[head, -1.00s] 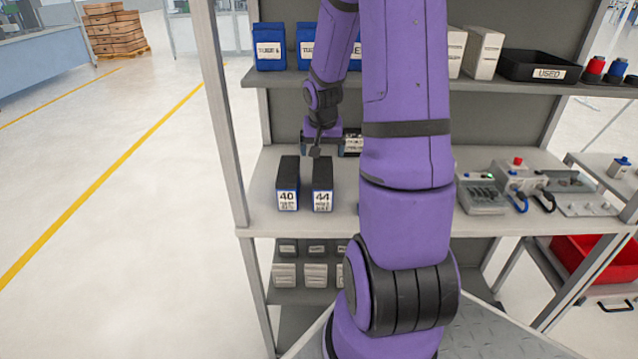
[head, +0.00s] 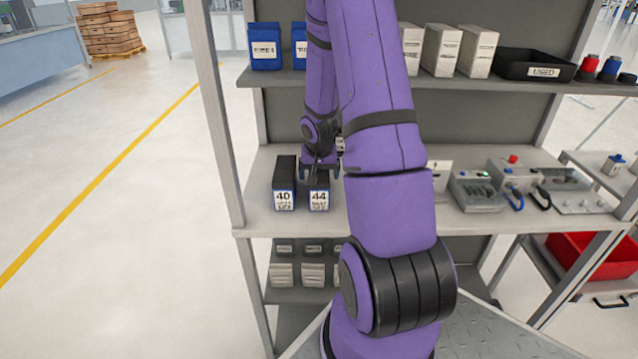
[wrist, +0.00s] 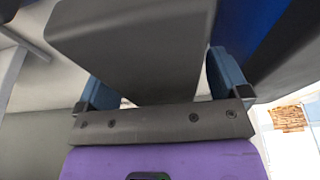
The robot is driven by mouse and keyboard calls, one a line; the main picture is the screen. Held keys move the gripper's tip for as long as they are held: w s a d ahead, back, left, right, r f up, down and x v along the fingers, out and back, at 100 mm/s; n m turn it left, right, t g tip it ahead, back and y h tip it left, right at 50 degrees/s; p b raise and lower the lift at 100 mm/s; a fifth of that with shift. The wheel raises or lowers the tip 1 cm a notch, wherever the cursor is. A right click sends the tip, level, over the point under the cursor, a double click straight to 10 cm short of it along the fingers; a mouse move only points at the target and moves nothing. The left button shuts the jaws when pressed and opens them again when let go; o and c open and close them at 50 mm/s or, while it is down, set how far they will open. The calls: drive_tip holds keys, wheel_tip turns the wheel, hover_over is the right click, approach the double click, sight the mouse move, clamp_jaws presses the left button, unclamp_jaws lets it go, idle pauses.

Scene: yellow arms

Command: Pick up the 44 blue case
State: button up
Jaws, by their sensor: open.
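The 44 case (head: 319,200) stands on the middle shelf in the head view, dark on top with a white "44" label on its front and a little blue at the label. My gripper (head: 320,172) is over this case, its fingers at its upper part. In the wrist view a dark grey block, apparently the case (wrist: 135,45), lies between my gripper's two blue fingers (wrist: 160,85). A gap shows beside the left finger, and the right finger is close to the block. The jaws are open. My arm hides part of the shelf to the right.
The 40 case (head: 284,190) stands close on the left of the 44 case. Blue cases (head: 265,47) and white cases (head: 441,50) stand on the shelf above, beside a black tray (head: 530,65). A control device (head: 477,190) is to the right. Smaller boxes (head: 282,274) sit below.

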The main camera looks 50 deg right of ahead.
drive_tip(key=shift+f, duration=0.3)
drive_tip(key=c, duration=1.3)
drive_tip(key=shift+r, duration=0.1)
